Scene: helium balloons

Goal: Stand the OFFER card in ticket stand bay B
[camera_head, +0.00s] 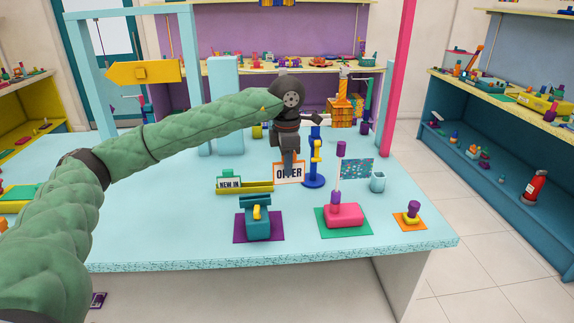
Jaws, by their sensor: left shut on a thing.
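The OFFER card (290,178) is white with an orange edge and dark letters. My left gripper (288,160) is shut on its top and holds it upright, face towards me. The card is just right of the right end of the yellow ticket stand (258,187); I cannot tell whether it touches the table. A NEW IN card (229,183) stands upright in the left part of the stand. The right part of the stand looks empty. Bay letters are not readable. My right gripper is not in view.
A blue post with yellow parts (314,182) stands close right of the card. In front are a teal device (258,222) on a purple mat and a pink block (344,215) on a green mat. The table's front left is clear.

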